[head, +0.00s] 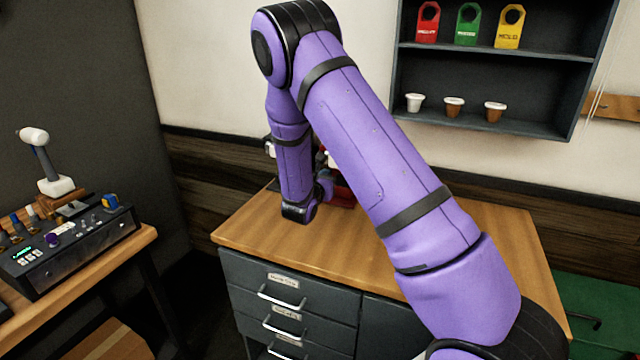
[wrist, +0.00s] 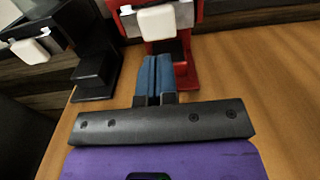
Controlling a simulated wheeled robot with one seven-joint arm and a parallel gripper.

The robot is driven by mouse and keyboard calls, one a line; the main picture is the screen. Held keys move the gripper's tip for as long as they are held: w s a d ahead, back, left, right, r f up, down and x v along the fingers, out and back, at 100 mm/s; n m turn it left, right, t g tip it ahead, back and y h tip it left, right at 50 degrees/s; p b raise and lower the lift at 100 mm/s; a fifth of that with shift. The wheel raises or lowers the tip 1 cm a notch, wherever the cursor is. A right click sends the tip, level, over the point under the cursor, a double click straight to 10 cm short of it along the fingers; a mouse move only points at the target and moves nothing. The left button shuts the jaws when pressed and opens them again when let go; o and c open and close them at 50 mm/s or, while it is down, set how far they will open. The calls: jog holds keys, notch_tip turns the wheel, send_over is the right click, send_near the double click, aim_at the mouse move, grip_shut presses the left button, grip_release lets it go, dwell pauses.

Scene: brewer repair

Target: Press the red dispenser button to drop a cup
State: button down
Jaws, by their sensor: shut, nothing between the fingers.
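A red dispenser (wrist: 186,62) stands on the wooden counter in the wrist view, with a white block (wrist: 157,22) on its front. Its top is cut off by the frame. My gripper (wrist: 163,60) has blue fingers, pressed together and empty. The fingertips point at the lower front of the red dispenser, just below the white block in the picture. I cannot tell whether they touch it. In the head view, only bits of the red dispenser (head: 342,190) show behind my arm.
A black dispenser (wrist: 97,70) with a white block (wrist: 30,50) stands to the left. A shelf (head: 480,60) on the wall holds red, green and yellow tags and several small cups. The right part of the counter (head: 505,240) is clear.

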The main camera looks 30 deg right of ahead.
jog(key=x, duration=0.6)
jog(key=shift+w+d, duration=0.15)
jog(key=shift+d, duration=0.1)
jog(key=x, duration=0.3)
jog(key=shift+w+d, duration=0.1)
jog(key=shift+d, duration=0.05)
jog(key=shift+w+d+r, duration=0.1)
